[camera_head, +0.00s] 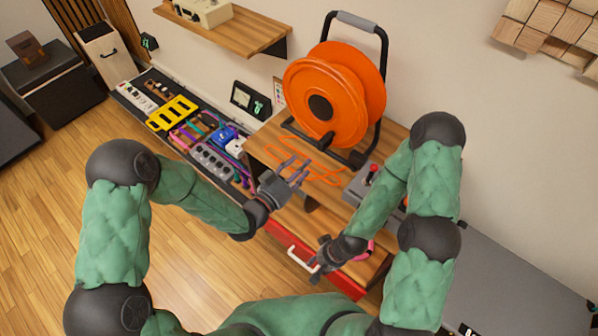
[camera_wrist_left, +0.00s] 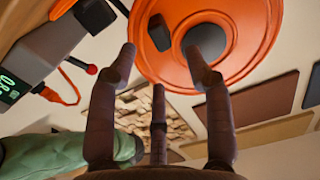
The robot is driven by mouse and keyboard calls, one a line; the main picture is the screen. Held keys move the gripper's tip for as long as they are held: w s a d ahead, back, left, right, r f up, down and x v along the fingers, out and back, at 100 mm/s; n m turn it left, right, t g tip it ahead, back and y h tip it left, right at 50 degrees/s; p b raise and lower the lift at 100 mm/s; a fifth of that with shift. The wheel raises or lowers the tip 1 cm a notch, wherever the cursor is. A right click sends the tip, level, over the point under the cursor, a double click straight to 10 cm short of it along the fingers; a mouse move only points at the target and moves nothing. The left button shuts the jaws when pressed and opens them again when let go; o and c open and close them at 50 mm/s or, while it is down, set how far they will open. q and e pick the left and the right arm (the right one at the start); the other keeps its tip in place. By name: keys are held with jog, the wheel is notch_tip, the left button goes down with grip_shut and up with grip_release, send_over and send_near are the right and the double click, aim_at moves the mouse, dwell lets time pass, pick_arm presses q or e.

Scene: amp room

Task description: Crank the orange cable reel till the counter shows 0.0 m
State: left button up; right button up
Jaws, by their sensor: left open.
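The orange cable reel (camera_head: 352,78) stands upright in a black frame on the wooden cabinet. Its dark crank handle (camera_head: 322,141) sticks out low at the front; in the left wrist view a dark block (camera_wrist_left: 159,32) is in front of the orange reel disc (camera_wrist_left: 258,22). My left gripper (camera_head: 297,171) is open and empty, below and in front of the reel, apart from the crank. The counter display (camera_wrist_left: 10,86) shows green digits in the left wrist view, cut off and not surely readable. My right gripper (camera_head: 319,254) is low by the red drawer; its fingers are unclear.
Loose orange cable (camera_head: 302,170) lies on the cabinet top. A grey box with a red-knobbed lever (camera_head: 372,169) is right of it. The red drawer (camera_head: 285,240) has a white handle. Power strips and tools fill a bench at left; a wooden shelf (camera_head: 225,30) hangs above.

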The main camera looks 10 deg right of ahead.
aim_at(320, 148)
pick_arm(q)
jog(key=x, duration=0.9)
jog(key=shift+s+d+r, duration=0.15)
jog(key=shift+d+r, duration=0.05)
jog(key=shift+r, duration=0.05)
jog(key=shift+b+x, duration=0.7)
jog(key=shift+x, duration=0.65)
jog(key=shift+r, duration=0.15)
jog(key=shift+c, duration=0.3)
grip_shut()
